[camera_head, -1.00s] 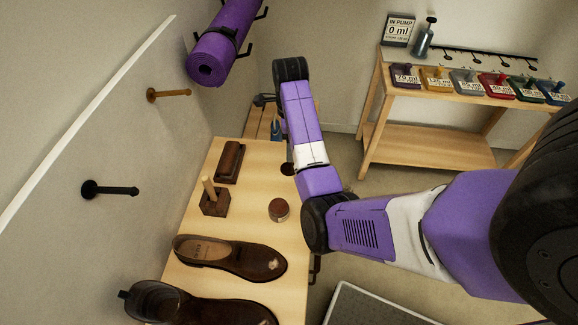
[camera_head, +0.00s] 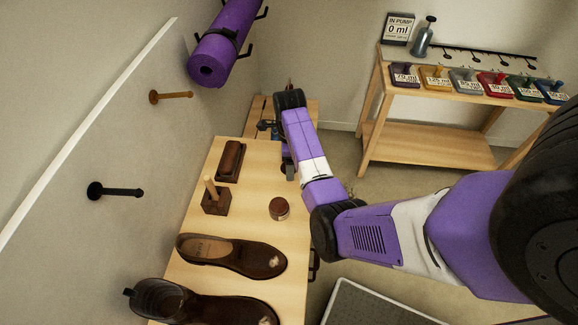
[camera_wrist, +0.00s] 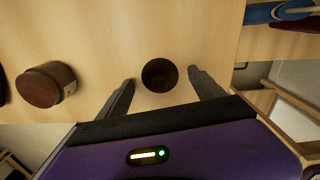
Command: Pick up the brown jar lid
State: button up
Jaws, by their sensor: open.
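The brown jar lid (camera_wrist: 160,75) is a small, dark, round piece lying on the light wood bench top. In the wrist view it sits between the tips of my gripper (camera_wrist: 161,76), with a gap on each side. My gripper is open and holds nothing. In the head view my gripper is at the bench's right edge, and my arm largely hides the lid. A round brown jar (camera_head: 279,208) stands nearby on the bench; it also shows at the left of the wrist view (camera_wrist: 46,85).
On the bench (camera_head: 240,222) are a brown brush (camera_head: 230,161), a block with a wooden peg (camera_head: 215,198) and brown shoes (camera_head: 230,254). Wall pegs and a purple rolled mat (camera_head: 220,50) are at the left. A shelf table (camera_head: 425,143) stands at the back right.

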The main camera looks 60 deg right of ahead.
jog(key=c, duration=1.4)
jog(key=shift+r, duration=0.15)
